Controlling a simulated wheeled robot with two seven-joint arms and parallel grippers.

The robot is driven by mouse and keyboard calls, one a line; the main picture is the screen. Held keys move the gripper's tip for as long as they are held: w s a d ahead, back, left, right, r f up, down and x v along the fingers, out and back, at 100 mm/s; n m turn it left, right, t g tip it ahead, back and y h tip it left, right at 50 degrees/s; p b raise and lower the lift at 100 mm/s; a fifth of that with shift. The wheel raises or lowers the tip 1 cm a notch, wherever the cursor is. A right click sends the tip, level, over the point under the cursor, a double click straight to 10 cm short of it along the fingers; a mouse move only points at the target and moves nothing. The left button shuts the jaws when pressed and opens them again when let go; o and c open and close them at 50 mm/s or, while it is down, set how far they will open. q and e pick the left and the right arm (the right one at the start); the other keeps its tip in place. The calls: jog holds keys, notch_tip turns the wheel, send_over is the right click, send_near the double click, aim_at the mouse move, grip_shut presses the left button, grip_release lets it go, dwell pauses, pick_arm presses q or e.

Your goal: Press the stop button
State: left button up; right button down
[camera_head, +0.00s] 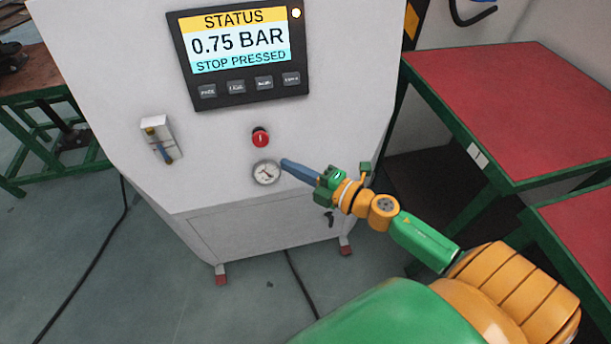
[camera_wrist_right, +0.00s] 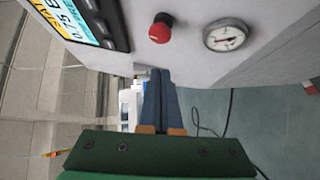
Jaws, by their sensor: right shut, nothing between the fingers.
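The stop button is a red mushroom button (camera_head: 261,138) on the white front of the generator cabinet (camera_head: 330,90); it also shows in the right wrist view (camera_wrist_right: 160,29). The display (camera_head: 240,48) above it reads STATUS, 0.75 BAR, STOP PRESSED. My right gripper (camera_head: 285,164) is shut and empty, its blue fingers together. In the head view its tips appear below and right of the button, beside the round gauge (camera_head: 266,173). In the right wrist view the fingers (camera_wrist_right: 162,78) appear apart from the button. My left gripper is not in view.
A small valve fitting (camera_head: 160,140) is on the cabinet's left part. Red-topped green tables (camera_head: 530,100) stand at right, and another table (camera_head: 30,75) at far left. Black cables (camera_head: 85,270) lie on the grey floor.

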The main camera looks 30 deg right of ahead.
jog(key=v, duration=0.4)
jog(key=shift+a+r, duration=0.2)
jog(key=shift+a, duration=0.05)
